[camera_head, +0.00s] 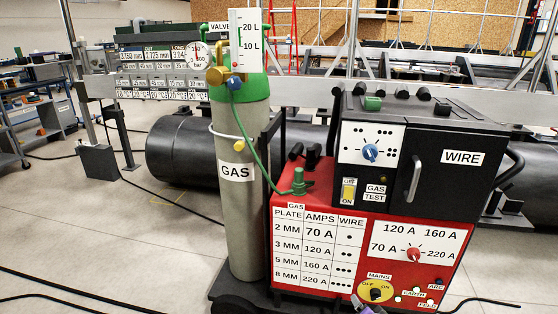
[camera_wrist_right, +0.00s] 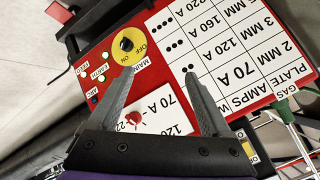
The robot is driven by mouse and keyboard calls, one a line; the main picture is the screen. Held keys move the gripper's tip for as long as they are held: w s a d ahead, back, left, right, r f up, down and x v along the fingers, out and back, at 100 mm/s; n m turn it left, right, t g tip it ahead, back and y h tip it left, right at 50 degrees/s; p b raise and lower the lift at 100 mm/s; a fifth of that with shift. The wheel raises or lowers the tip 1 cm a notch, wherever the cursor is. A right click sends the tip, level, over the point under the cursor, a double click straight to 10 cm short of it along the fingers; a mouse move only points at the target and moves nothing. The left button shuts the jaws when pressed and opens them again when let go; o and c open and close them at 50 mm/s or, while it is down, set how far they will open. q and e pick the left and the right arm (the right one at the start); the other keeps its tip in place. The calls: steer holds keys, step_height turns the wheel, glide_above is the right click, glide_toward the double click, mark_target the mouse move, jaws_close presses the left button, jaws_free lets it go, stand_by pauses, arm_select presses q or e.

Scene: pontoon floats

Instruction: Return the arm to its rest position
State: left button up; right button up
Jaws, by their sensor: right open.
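My right gripper (camera_wrist_right: 158,74) is open and empty in the right wrist view, its two fingers apart over the red front of the welding machine (camera_head: 290,200). A small part of it shows at the bottom edge of the head view (camera_head: 359,302), just below the yellow mains switch (camera_head: 376,291). The red amps knob (camera_head: 413,254) also shows low between the fingers (camera_wrist_right: 133,117). My left gripper is not in view.
A grey gas cylinder (camera_head: 240,210) with a green top stands left of the machine, joined to it by a green hose (camera_head: 262,150). The black wire unit (camera_head: 450,150) sits on top. A large black pipe (camera_head: 185,150) lies behind. Open floor (camera_head: 120,230) is at left.

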steer(key=s+a+r+n+g, duration=0.1)
steer(key=s+a+n+g, duration=0.15)
steer(key=s, duration=0.85)
steer(key=s+a+n+g+y, duration=0.15)
steer(key=s+n, duration=0.25)
steer(key=s, duration=0.7)
steer(key=s+a+r+n+g, duration=0.1)
steer(key=s+a+n+g, duration=0.15)
steer(key=s, duration=0.75)
arm_select(q)
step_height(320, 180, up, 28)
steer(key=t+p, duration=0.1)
steer(key=p, duration=2.3)
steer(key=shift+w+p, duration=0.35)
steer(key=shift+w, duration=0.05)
arm_select(e)
step_height(320, 180, up, 28)
steer(key=w+t, duration=0.1)
steer(key=shift+f+n, duration=0.2)
steer(key=shift+n, duration=0.1)
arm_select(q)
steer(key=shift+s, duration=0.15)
arm_select(e)
steer(key=shift+t, duration=0.25)
steer(key=shift+c, duration=0.3)
